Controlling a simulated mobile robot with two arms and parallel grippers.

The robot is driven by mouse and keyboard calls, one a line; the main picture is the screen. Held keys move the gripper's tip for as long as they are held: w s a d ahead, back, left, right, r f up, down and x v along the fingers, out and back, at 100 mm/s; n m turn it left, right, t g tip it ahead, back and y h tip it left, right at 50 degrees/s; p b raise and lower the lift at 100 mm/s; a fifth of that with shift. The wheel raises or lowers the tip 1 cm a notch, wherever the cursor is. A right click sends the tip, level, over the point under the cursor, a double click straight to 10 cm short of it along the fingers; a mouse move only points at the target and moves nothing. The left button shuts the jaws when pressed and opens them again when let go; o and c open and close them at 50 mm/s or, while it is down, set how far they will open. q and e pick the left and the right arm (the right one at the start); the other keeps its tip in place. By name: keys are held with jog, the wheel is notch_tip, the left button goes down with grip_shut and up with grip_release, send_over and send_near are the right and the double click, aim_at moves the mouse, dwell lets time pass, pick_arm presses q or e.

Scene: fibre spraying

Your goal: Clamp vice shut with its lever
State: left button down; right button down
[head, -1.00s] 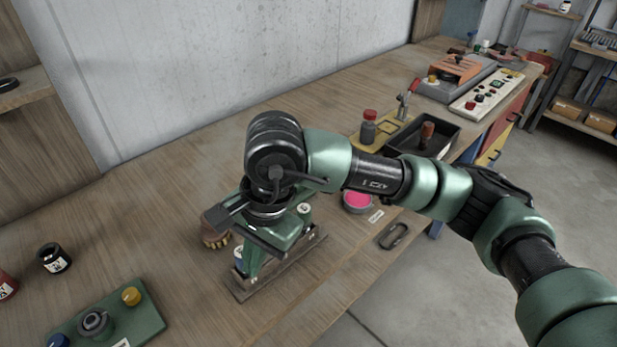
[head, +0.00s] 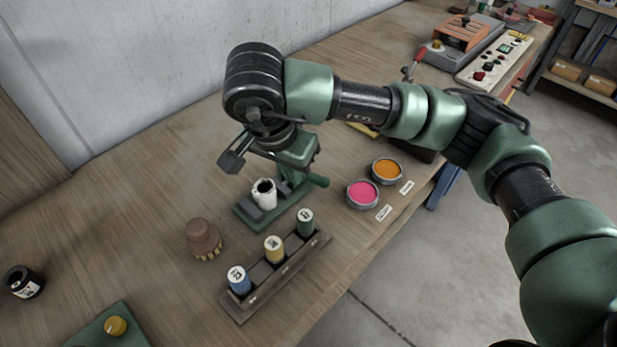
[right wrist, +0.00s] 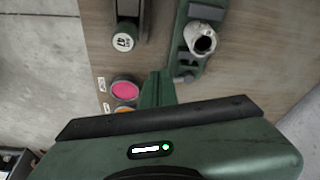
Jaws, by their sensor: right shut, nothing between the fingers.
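The green vice (head: 249,216) stands on the bench behind the jar rack, partly hidden under my right gripper. A white hollow cylinder (head: 264,192) stands upright at it, by grey jaw parts. In the right wrist view the vice (right wrist: 185,62) and the open cylinder (right wrist: 201,40) lie at upper right. My right gripper (right wrist: 158,76) is shut and empty; its green fingers are beside the vice, on the side of the paint pots. A green rounded rod end shows there in the head view; I cannot tell whether it is the lever or a finger. My left gripper is out of view.
A wooden rack (head: 239,311) with blue, yellow and green-labelled jars stands in front of the vice. A brown brush (head: 203,236) is left of it. Pink (head: 362,193) and orange (head: 386,170) pots stand right, near the bench edge.

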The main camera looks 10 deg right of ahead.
aim_at(310, 177)
jog(key=p+x, duration=0.2)
jog(key=x, duration=0.6)
jog(key=shift+s+d+f, duration=0.1)
jog(key=shift+s+f, duration=0.05)
jog(key=shift+w+d+f+p, duration=0.3)
jog(key=shift+w+d+p, duration=0.3)
jog(key=shift+w, duration=0.25)
jog(key=shift+w+d+f+p, duration=0.3)
jog(key=shift+w+d+p, duration=0.05)
jog(key=shift+w+d, duration=0.4)
jog(key=shift+w, duration=0.1)
